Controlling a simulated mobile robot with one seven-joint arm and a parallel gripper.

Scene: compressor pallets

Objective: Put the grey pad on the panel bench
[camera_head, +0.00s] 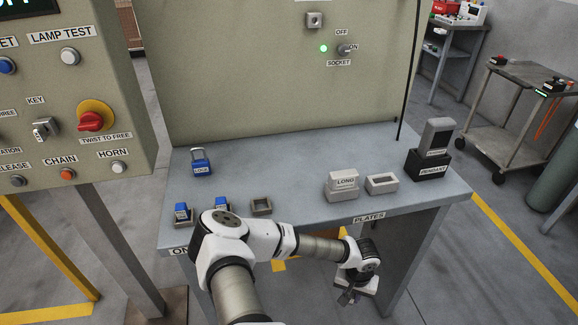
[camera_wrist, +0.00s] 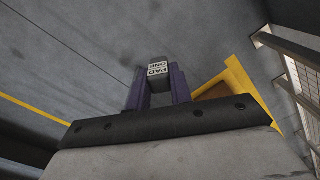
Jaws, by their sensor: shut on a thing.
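The grey pad (camera_wrist: 158,70), labelled "PAD ONE", is held between the two purple fingers of my gripper (camera_wrist: 158,85) in the wrist view. In the head view my gripper (camera_head: 348,297) hangs in front of the panel bench (camera_head: 290,165), beyond its front edge and to the right of its middle. The pad cannot be made out clearly in the head view. The bench has a bare blue-grey top and a "PLATES" label on its front edge. My arm hides part of the front edge and its left label.
On the bench stand a blue lock (camera_head: 200,163), two small blue pieces in holders (camera_head: 182,214), an empty grey holder (camera_head: 261,206), a "LONG" block (camera_head: 343,181), an empty pale holder (camera_head: 382,184) and a pendant (camera_head: 437,138) in a black holder. The middle of the top is clear.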

